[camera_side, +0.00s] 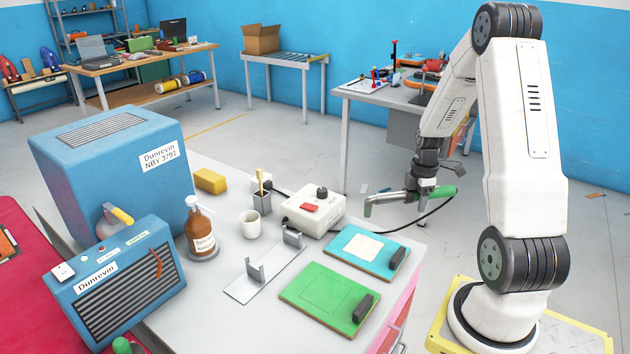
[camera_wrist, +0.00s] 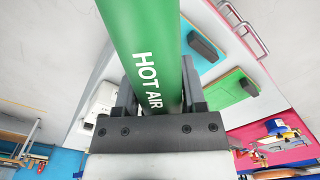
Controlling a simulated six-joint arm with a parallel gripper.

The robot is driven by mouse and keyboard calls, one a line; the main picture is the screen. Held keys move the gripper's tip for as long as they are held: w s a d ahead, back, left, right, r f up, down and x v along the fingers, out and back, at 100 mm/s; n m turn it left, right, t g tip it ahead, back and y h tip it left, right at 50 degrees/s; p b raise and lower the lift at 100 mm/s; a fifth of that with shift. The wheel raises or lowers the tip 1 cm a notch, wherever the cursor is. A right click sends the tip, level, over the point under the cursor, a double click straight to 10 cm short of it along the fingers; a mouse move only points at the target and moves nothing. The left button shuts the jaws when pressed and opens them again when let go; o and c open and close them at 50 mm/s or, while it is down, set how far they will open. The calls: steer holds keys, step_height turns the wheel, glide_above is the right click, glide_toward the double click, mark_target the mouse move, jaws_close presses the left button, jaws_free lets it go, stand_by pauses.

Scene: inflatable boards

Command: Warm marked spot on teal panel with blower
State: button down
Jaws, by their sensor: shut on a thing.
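My gripper (camera_side: 426,189) is shut on the green handle of the hot-air blower (camera_side: 443,192). The blower is held in the air right of and above the table, its bent grey nozzle pointing left and down. In the wrist view the green blower body (camera_wrist: 143,28), lettered "HOT AIR", lies between the jaws and hides much behind it. The teal panel (camera_side: 340,237) lies flat near the table's right edge, with a pale square marked spot (camera_side: 362,247) and a black block at its right end. The nozzle is above and apart from it.
A green panel (camera_side: 300,286) with an outlined square lies nearer the camera. A white control box (camera_side: 314,211) with a red switch and black cable sits behind the panels. An empty metal cradle (camera_side: 268,270), white cup (camera_side: 250,224) and brown bottle (camera_side: 200,232) stand left.

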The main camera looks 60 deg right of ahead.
steer(key=shift+f, duration=1.65)
steer(key=shift+r, duration=0.2)
stand_by(2.6)
steer(key=shift+r, duration=5.85)
steer(key=shift+w, duration=0.15)
